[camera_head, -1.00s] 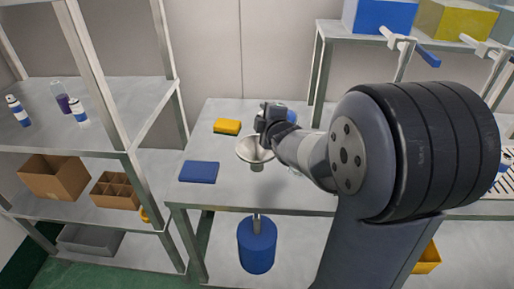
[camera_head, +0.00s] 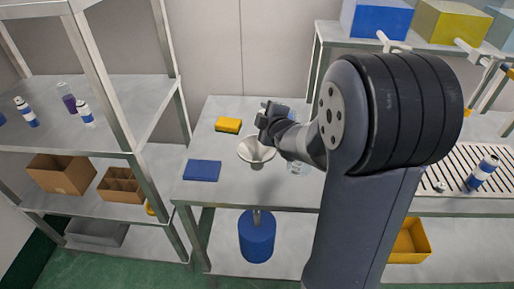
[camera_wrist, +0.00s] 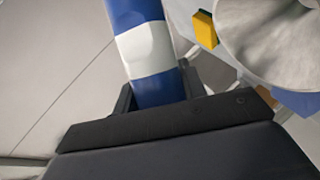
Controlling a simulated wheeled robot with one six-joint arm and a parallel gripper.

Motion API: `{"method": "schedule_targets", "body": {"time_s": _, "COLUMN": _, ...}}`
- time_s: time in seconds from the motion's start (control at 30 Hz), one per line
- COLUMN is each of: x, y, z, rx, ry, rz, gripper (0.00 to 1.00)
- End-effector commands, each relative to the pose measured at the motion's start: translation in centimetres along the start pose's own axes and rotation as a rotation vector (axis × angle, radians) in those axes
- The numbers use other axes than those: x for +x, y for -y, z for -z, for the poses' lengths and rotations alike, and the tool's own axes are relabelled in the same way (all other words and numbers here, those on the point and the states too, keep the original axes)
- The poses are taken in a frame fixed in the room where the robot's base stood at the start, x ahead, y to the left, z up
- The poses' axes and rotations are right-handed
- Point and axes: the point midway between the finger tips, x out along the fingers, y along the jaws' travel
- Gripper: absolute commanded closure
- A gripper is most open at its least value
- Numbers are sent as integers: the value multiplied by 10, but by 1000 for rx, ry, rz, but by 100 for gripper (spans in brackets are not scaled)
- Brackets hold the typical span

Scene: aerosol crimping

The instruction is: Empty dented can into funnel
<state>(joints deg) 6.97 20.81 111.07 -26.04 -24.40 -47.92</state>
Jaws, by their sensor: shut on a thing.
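The funnel (camera_head: 257,150) is a pale grey cone at the front edge of the work table, above a blue drum (camera_head: 256,238). In the wrist view the funnel (camera_wrist: 275,40) shows its wide mouth at the upper right. My gripper (camera_head: 270,120) is just above and behind the funnel's rim in the head view. In the wrist view my gripper (camera_wrist: 158,92) is shut on a blue and white can (camera_wrist: 147,50), beside the funnel mouth. The can's far end is out of frame, and I cannot make out a dent. In the head view the can is mostly hidden.
A blue pad (camera_head: 202,171) and a yellow sponge (camera_head: 228,125) lie left of the funnel. A clear glass vessel (camera_head: 297,167) stands partly behind my arm. Shelves (camera_head: 105,141) with cans and cardboard boxes are at left. A can (camera_head: 483,172) lies on a slatted conveyor (camera_head: 450,170) at right.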

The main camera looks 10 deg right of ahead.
Motion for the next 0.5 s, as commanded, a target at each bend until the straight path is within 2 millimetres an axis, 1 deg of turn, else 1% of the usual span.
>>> {"method": "schedule_targets", "body": {"time_s": 0.03, "x": -2, "y": -5, "z": 2, "rx": 11, "ry": -1, "rz": 7, "gripper": 87}}
{"method": "schedule_targets", "body": {"time_s": 0.5, "x": -5, "y": -13, "z": 6, "rx": 126, "ry": -27, "rz": 54, "gripper": 87}}
